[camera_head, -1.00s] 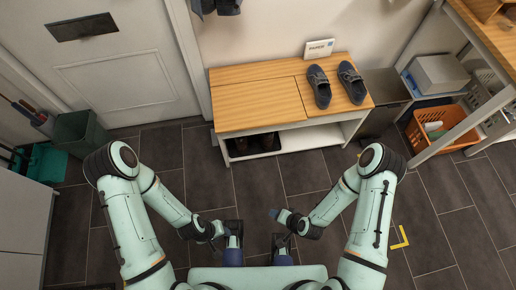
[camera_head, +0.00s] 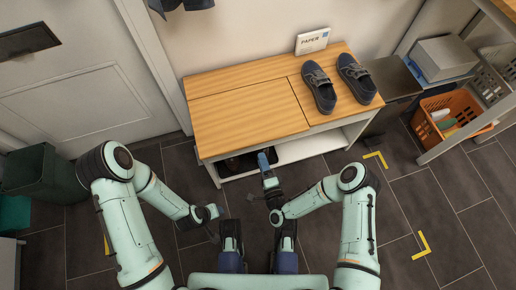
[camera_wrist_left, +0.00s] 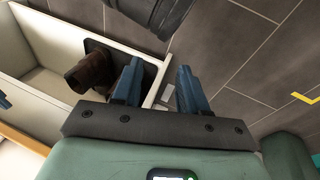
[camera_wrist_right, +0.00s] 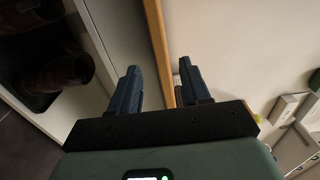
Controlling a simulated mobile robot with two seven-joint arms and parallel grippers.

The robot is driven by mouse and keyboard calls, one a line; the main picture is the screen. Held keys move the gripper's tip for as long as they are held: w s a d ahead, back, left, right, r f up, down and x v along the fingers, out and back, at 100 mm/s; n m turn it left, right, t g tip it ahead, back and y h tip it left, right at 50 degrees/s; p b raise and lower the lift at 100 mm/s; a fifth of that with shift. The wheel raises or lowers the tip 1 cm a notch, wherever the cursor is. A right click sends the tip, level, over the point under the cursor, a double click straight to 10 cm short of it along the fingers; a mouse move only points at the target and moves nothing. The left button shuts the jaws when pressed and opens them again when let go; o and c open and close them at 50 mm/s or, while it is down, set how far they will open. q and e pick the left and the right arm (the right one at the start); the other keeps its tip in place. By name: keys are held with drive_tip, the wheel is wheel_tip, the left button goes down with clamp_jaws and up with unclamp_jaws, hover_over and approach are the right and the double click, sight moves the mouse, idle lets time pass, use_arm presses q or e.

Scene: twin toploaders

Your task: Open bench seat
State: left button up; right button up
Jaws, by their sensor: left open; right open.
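The bench (camera_head: 245,115) stands against the wall with a wooden top split into panels. The large left front panel is the seat (camera_head: 250,118), and it lies flat. My right gripper (camera_head: 265,160) is at the seat's front edge. In the right wrist view my right gripper (camera_wrist_right: 160,85) is open, with the thin wooden edge (camera_wrist_right: 158,45) showing between its fingers; contact cannot be told. My left gripper (camera_head: 212,212) is lower and to the left, in front of the bench. In the left wrist view my left gripper (camera_wrist_left: 155,85) is open and empty.
A brown shoe (camera_wrist_left: 90,72) sits on a dark tray in the shelf below. An orange basket (camera_head: 450,115) is right; a dark bin (camera_head: 38,172) is left.

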drive_tip(key=b+x, duration=0.1)
drive_tip(key=x, duration=0.5)
drive_tip(key=shift+w, duration=0.1)
clamp_jaws()
